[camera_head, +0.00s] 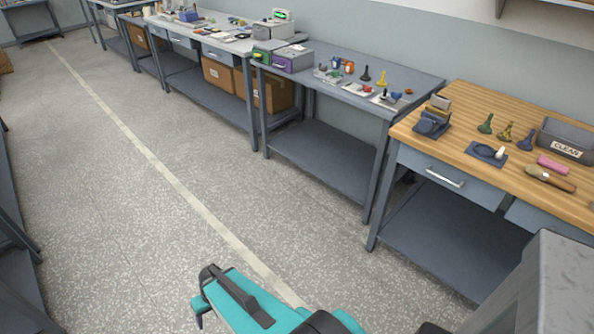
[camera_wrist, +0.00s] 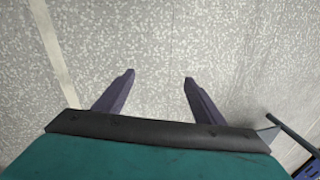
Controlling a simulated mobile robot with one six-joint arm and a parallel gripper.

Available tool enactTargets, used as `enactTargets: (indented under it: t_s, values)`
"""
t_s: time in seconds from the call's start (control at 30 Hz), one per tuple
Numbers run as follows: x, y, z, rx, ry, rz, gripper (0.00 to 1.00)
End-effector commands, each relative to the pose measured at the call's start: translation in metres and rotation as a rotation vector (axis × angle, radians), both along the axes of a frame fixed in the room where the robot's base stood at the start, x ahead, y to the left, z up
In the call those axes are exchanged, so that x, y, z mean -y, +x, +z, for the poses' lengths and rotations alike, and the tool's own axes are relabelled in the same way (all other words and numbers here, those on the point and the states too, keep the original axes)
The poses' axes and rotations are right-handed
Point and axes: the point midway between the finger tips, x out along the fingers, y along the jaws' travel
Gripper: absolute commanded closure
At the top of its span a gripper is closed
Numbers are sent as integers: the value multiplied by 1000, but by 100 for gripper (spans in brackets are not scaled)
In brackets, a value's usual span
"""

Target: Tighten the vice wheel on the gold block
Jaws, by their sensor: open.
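My gripper (camera_wrist: 158,78) is open and empty over bare floor in the wrist view, its two dark fingers well apart. My teal wrist and gripper (camera_head: 203,292) also show at the bottom of the head view, far from the benches. A small dark-blue device (camera_head: 430,124) stands at the left end of the wooden-topped bench, with brownish-gold and grey blocks on it. It may be the vice with the gold block (camera_head: 437,111), but it is too small to tell. I cannot make out a wheel.
The wooden-topped bench (camera_head: 470,146) also holds a grey bin marked CLEAN (camera_head: 567,140), a pink block (camera_head: 552,165), a brush-like tool (camera_head: 550,179) and several small knobbed items. A grey bench (camera_head: 421,84) stands left of it. The speckled floor (camera_head: 120,220) is clear.

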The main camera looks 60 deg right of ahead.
Motion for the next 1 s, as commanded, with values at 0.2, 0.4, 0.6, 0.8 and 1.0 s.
enactTargets:
  t_s: [0.2, 0.4, 0.6, 0.8, 1.0]
  values:
    - [-55, -80, -14, -239, -11, 180, 37]
    - [-78, -146, -15, -435, -54, 311, 37]
    - [-83, -180, -11, -542, -92, 376, 37]
    - [-83, -186, -10, -563, -101, 388, 37]
    - [-83, -186, -10, -560, -99, 387, 45]
